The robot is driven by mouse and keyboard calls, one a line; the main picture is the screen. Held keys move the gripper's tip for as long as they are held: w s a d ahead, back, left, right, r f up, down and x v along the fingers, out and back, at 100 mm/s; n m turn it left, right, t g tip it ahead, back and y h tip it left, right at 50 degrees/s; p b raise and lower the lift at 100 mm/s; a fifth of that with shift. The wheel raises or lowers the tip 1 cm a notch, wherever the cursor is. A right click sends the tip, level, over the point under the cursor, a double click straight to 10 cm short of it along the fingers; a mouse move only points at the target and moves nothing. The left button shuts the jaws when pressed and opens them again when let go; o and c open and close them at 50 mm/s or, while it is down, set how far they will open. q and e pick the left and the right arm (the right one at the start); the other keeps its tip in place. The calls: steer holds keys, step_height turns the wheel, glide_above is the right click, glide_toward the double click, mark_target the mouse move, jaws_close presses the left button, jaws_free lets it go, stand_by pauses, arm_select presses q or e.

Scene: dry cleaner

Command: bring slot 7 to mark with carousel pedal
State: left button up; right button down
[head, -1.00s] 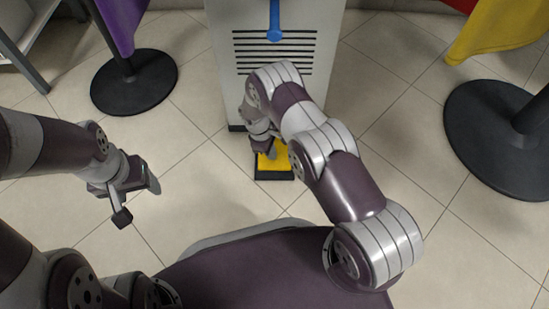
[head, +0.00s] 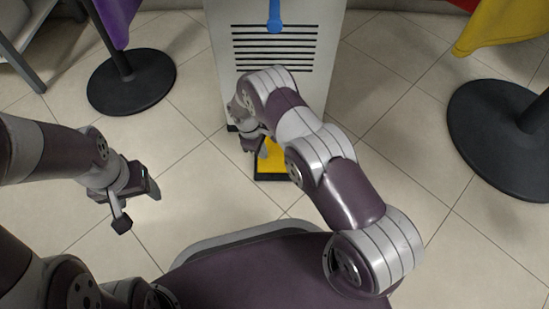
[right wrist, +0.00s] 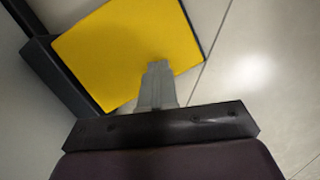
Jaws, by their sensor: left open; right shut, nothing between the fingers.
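The carousel pedal (head: 274,158) is a yellow plate on a black base on the floor, at the foot of a light cabinet. It also fills the upper left of the right wrist view (right wrist: 125,45). My right gripper (head: 257,147) is shut and empty at the pedal's left edge in the head view. In the right wrist view its closed fingers (right wrist: 157,85) overlap the yellow plate; I cannot tell whether they touch it. My left gripper (head: 138,206) is open and empty above the floor at left. Slot 7 and the mark are not in view.
The cabinet (head: 330,60) has black vent slits and a blue pointer-like part (head: 274,15). Round black stand bases stand at left (head: 132,85) and right (head: 490,140), with purple and yellow cloth above.

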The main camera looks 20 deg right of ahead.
steer(key=p+v, duration=0.7)
steer(key=v, duration=0.5)
steer(key=shift+a+r, duration=0.15)
steer(key=shift+r, duration=0.1)
